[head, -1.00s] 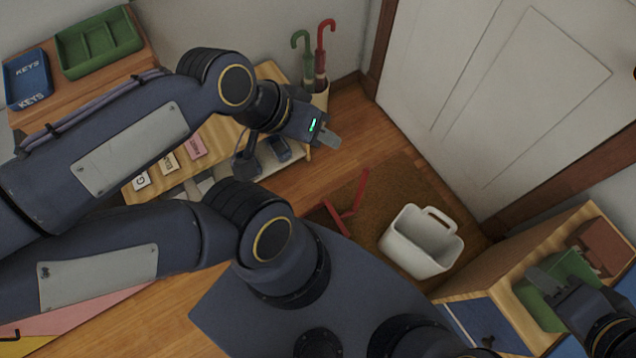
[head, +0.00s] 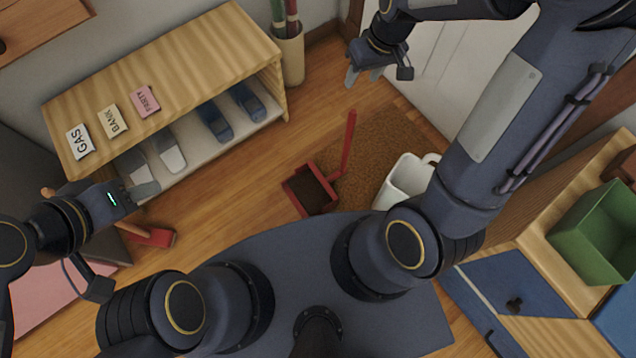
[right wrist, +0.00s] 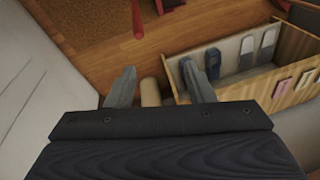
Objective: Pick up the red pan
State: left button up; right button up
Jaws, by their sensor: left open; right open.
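The red pan (head: 309,192) is a dustpan with a long red handle. My left gripper (head: 142,192) is open and empty by the shoe bench, far left of the pan.
A white bin (head: 402,182) stands on the mat (head: 375,140), right of the pan. The wooden shoe bench (head: 190,65) holds slippers. An umbrella stand (head: 289,55) is at its right end. A red brush (head: 152,236) lies near my left gripper. A green box (head: 597,232) sits at right.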

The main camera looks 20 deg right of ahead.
aim_at(351, 111)
jog(key=w+f+b, duration=0.1)
jog(key=f+b, duration=0.1)
jog(key=f, duration=0.4)
jog(key=w+f+n+g+h+b, duration=0.1)
jog(key=w+f+b, duration=0.1)
jog(key=f, duration=0.5)
jog(key=w+f+n+h+b, duration=0.1)
jog(key=f+b, duration=0.1)
jog(key=f, duration=0.5)
jog(key=shift+w+d, duration=0.2)
jog(key=shift+d, duration=0.15)
jog(key=f, duration=0.1)
jog(key=f+b, duration=0.1)
jog(key=f, duration=0.1)
jog(key=f+b, duration=0.1)
jog(key=f, duration=0.1)
jog(key=shift+s+d+f, duration=0.15)
jog(key=shift+s+d, duration=0.1)
pick_arm(q)
notch_tip(351, 111, down, 11)
jog(key=shift+r, duration=0.1)
pick_arm(e)
grip_shut()
